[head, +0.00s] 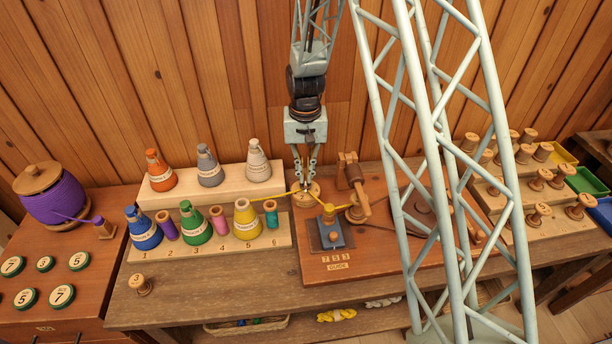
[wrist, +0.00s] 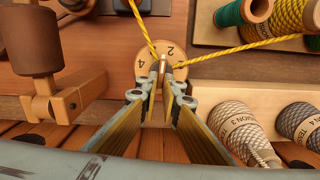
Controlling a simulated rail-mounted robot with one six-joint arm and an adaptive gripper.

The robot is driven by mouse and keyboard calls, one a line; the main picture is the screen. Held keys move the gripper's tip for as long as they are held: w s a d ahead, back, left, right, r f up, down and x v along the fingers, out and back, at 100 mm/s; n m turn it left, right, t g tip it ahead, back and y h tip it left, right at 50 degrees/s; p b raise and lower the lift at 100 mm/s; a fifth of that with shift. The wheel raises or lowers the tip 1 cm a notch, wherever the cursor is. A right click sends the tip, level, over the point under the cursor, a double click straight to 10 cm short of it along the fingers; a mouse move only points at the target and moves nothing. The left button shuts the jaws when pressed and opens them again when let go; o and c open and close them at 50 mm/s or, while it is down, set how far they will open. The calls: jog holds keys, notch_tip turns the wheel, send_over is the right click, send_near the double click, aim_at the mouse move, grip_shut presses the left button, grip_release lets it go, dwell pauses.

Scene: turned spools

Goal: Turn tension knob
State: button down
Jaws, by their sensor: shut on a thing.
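The tension knob is a round wooden dial (wrist: 143,68) with the numerals 2 and 4 visible. In the head view the dial (head: 310,202) sits at the left back of the brown winding board. My gripper (head: 304,183) reaches down onto it from above. In the wrist view my gripper (wrist: 161,72) is shut on the small upright grip at the dial's middle. The fingers hide part of the dial and any other numerals. Yellow yarn (wrist: 196,60) runs close by the grip on both sides.
A yellow cone (head: 246,219) and other numbered cones and spools stand on stepped racks at left. A wooden post (head: 352,175) stands just right of the dial. A blue block (head: 331,234) marked by a 7 5 3 plate lies in front. My lattice column hides part of the board.

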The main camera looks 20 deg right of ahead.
jog(key=n, duration=0.4)
jog(key=n+b, duration=0.1)
jog(key=shift+a+n, duration=0.35)
jog(key=shift+n, duration=0.05)
dwell(0.4)
jog(key=c, duration=2.9)
grip_release()
jog(key=shift+o, duration=0.2)
jog(key=shift+r, duration=0.2)
notch_tip(320, 180, up, 12)
jog(key=shift+f, duration=0.2)
jog(key=shift+r, duration=0.15)
